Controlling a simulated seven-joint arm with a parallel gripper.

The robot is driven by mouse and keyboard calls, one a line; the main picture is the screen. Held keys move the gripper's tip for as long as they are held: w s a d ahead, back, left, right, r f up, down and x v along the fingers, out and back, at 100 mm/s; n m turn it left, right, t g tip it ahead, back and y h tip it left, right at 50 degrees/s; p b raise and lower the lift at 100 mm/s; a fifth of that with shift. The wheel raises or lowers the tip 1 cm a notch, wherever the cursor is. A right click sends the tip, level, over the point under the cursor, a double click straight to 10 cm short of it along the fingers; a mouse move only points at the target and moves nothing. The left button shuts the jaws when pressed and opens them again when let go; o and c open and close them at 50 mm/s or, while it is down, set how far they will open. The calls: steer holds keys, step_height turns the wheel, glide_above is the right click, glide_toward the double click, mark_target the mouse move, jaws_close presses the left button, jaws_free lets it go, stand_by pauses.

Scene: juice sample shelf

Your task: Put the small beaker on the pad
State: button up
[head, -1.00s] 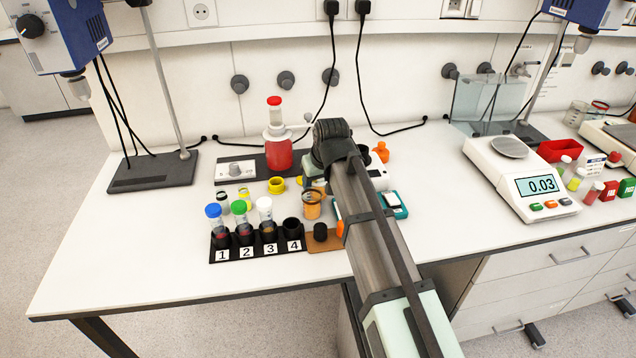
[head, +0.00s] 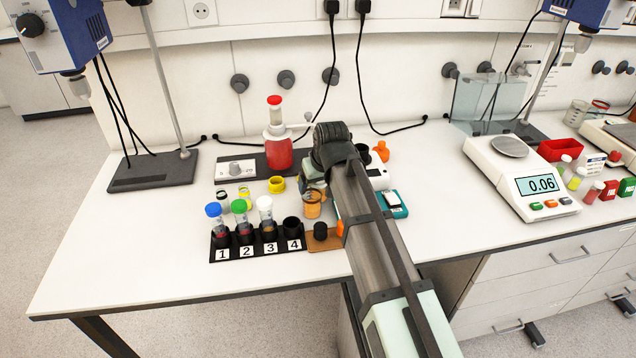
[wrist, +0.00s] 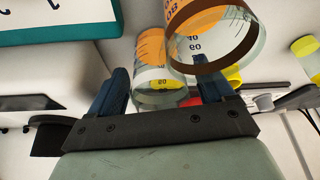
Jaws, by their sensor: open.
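Two clear beakers with orange markings stand close together. In the wrist view, the smaller-looking beaker (wrist: 150,78) lies between the spread fingers of my gripper (wrist: 163,88). The brown-rimmed beaker (wrist: 212,38) overlaps it at upper right. In the head view, the brown-rimmed beaker (head: 312,206) stands in front, behind the brown pad (head: 325,244); my wrist and gripper mostly hide the other one. My gripper is open; no grip on a beaker shows. A black cylinder (head: 320,231) stands on the pad.
A black numbered rack (head: 256,249) with capped tubes stands left of the pad. A red-filled bottle (head: 278,152) and yellow cap (head: 277,184) are behind. A teal box (head: 393,206) is right of my arm. Bench front left is clear.

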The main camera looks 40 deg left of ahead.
steer(key=v, duration=1.2)
steer(key=shift+r, duration=0.2)
steer(key=shift+a, duration=0.1)
